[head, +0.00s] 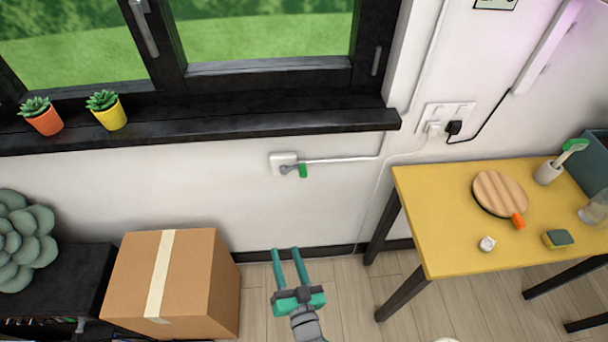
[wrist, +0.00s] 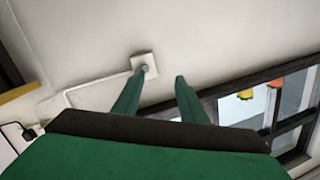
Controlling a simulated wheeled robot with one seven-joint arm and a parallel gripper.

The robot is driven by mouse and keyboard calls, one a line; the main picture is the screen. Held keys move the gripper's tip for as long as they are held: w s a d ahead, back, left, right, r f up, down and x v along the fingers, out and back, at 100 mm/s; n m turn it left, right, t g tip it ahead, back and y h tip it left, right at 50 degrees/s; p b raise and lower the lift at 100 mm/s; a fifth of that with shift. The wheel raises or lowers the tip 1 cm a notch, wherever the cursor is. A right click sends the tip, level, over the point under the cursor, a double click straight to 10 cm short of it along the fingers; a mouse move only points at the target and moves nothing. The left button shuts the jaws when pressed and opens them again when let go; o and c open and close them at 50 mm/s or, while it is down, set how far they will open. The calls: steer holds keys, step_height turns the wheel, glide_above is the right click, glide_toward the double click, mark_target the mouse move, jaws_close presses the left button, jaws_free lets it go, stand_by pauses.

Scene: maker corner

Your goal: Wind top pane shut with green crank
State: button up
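The green crank (head: 303,170) is a small grey arm with a green handle on a white wall plate (head: 281,160) below the window sill. In the wrist view the wall plate (wrist: 144,62) shows just beyond my left-hand finger, and the green handle is hidden. The window (head: 265,35) has dark frames; the top pane itself is not in the head view. My gripper (head: 288,251) is teal, open and empty. In the head view it is below the crank and apart from it; its two fingers also show in the wrist view (wrist: 155,85).
A cardboard box (head: 195,280) stands on the floor to the left. A yellow table (head: 440,215) stands to the right. Two potted plants, orange (head: 46,122) and yellow (head: 112,116), sit on the black sill (head: 230,128). A white conduit (head: 340,160) runs right from the plate. The wall around the crank is clear.

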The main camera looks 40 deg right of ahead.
mark_target(304, 175)
steer(key=w+d+r+m+h, duration=0.1)
steer(key=w+d+m, duration=0.1)
steer(key=w+d, duration=0.4)
steer(key=w+d+r+m+h, duration=0.1)
steer(key=w+d+m, duration=0.1)
steer(key=w+d, duration=0.4)
steer(key=w+d+r+m+h, duration=0.1)
steer(key=w+d+r, duration=0.1)
steer(key=w+d, duration=0.4)
steer(key=shift+w+d+m+g+h, duration=0.15)
steer(key=shift+d+m+g+h, duration=0.2)
steer(key=shift+d, duration=0.25)
steer(key=shift+c, duration=0.5)
steer(key=shift+f, duration=0.1)
jaws_close()
